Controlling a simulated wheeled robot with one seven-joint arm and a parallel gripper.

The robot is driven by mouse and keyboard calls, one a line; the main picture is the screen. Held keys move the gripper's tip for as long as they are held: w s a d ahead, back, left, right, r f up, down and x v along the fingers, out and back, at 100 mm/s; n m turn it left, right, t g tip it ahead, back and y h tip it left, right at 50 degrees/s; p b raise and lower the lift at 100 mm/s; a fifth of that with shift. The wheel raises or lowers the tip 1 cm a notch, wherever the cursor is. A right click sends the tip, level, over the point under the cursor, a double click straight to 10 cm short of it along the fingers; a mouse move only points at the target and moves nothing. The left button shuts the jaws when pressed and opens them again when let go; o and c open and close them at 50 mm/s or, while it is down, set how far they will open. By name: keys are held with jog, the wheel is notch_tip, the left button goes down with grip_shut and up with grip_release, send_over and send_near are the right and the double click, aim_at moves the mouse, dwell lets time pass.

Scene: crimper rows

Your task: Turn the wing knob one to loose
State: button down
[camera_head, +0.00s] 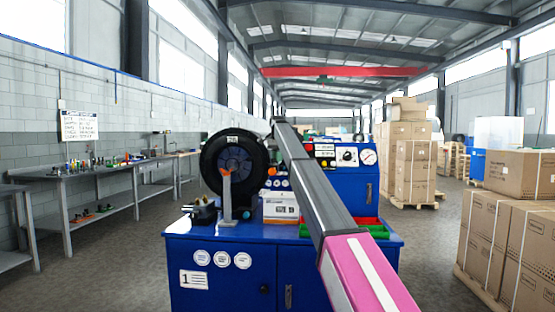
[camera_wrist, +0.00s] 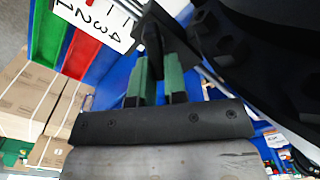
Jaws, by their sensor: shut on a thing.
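In the wrist view my gripper (camera_wrist: 160,64) has two green fingers shut on a black wing knob (camera_wrist: 152,36). The knob sits in front of a white plate (camera_wrist: 98,22) with black characters, which appear turned in this view. In the head view, my arm reaches toward the blue crimping machine (camera_head: 350,190) with the numeral 1 on its cabinet. My fingers and the held knob are hidden there behind the arm. The machine's black round head (camera_head: 226,146) stands left of my arm.
A large black ribbed part (camera_wrist: 270,50) lies close to the fingers on the right of the wrist view. Green and red trays (camera_head: 375,229) lie on the blue bench. A workbench (camera_head: 110,172) lines the left wall. Stacked cartons (camera_head: 515,225) stand at right.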

dwell(0.3)
jog(key=c, duration=1.2)
grip_release()
jog(key=shift+o, duration=0.2)
